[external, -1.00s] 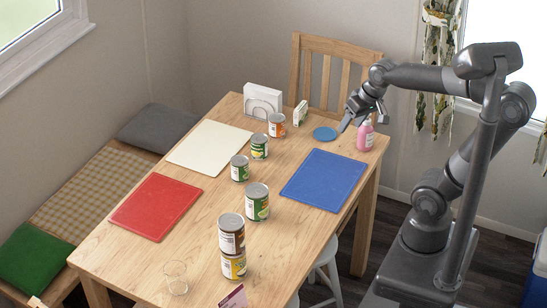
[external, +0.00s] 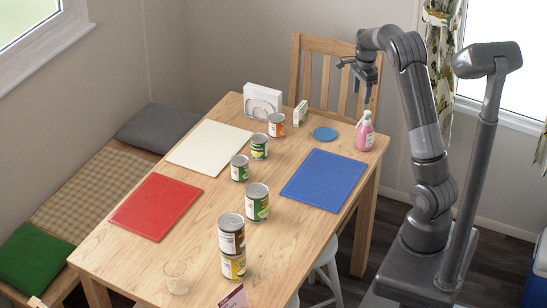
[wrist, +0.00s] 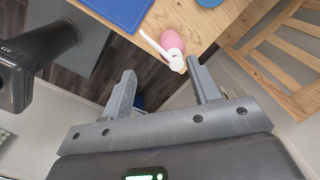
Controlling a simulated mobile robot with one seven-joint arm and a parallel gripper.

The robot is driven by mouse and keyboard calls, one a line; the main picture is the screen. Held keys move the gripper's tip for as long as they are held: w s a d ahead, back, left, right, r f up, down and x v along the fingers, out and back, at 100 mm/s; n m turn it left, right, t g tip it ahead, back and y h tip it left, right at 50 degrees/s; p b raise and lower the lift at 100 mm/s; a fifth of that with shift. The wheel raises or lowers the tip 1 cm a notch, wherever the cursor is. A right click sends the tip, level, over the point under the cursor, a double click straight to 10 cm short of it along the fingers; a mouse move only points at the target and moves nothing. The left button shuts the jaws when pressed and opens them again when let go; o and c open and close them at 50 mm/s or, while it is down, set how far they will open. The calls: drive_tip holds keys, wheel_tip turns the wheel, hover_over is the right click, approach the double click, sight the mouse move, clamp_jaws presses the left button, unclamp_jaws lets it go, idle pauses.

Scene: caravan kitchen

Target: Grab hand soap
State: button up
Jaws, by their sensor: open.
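The hand soap (external: 365,132) is a pink bottle with a white pump top. It stands upright near the far right corner of the wooden table (external: 199,217). In the wrist view the hand soap (wrist: 172,44) is seen from above, its white nozzle pointing up and left, just beyond my right finger. My gripper (external: 356,79) is open and empty. It hangs above the far right end of the table, higher than the bottle and apart from it. In the wrist view my gripper (wrist: 158,78) shows its two fingers spread wide.
A blue mat (external: 323,181) and a small blue disc (external: 325,134) lie near the bottle. Several cans, including an orange-labelled one (external: 277,125), stand along the table's middle. A wooden chair (external: 309,78) stands at the far end. A curtain (external: 441,60) hangs behind my arm.

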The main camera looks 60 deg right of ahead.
drive_tip(key=m, duration=0.2)
approach(368, 111)
drive_tip(key=shift+w+a+f+g, duration=0.3)
drive_tip(key=shift+a+f, duration=0.35)
wheel_tip(368, 111, down, 5)
drive_tip(key=shift+d+r, duration=0.1)
drive_tip(key=shift+r, duration=0.05)
drive_tip(key=shift+d+f, duration=0.2)
drive_tip(key=shift+f, duration=1.3)
drive_tip(key=shift+d+f, duration=0.2)
drive_tip(key=shift+f, duration=1.3)
drive_tip(key=shift+c, duration=0.2)
clamp_jaws()
